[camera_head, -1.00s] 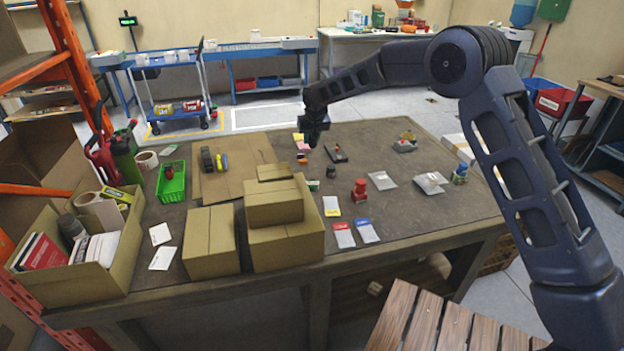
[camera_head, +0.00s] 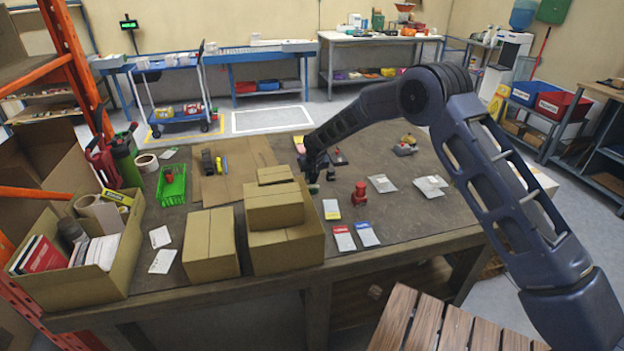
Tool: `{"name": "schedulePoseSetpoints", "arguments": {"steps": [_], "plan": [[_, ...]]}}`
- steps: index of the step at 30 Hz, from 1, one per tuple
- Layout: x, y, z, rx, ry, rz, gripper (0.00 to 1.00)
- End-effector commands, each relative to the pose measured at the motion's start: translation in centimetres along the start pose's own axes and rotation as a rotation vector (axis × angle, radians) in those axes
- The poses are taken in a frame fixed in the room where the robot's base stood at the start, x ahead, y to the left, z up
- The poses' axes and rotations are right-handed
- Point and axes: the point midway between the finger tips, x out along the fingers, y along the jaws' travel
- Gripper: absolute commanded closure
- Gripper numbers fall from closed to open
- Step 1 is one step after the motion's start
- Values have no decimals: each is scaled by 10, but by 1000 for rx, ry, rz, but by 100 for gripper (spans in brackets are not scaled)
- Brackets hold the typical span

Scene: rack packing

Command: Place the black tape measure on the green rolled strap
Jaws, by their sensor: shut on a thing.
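My gripper (camera_head: 315,166) is low over the table, just behind and right of the stacked cardboard boxes. It is shut on a small dark thing, which appears to be the black tape measure (camera_head: 312,178); its outline merges with the dark fingers. A small green thing, seemingly the green rolled strap (camera_head: 313,189), lies directly below it, close to the box edge. I cannot tell whether the two touch.
A small dark item (camera_head: 331,175) and a red stamp-like item (camera_head: 360,193) stand to the right.

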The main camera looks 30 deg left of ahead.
Motion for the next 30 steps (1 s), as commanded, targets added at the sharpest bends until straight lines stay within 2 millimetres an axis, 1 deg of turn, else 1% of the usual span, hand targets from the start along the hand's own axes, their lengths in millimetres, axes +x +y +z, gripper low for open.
{"name": "schedulePoseSetpoints", "arguments": {"steps": [1, 4, 16, 17, 19, 20, 27, 30], "plan": [[8, 0, 4, -1, -2, 1, 99], [17, 0, 7, -1, -1, 0, 99], [21, 0, 9, -1, 0, 0, 99], [21, 0, 9, -1, 0, 0, 65], [21, 0, 9, 0, 0, 0, 51], [21, 0, 9, 0, 0, 0, 49], [21, 0, 9, 0, 0, 0, 49], [18, 0, 7, 0, 0, 0, 49]]}}
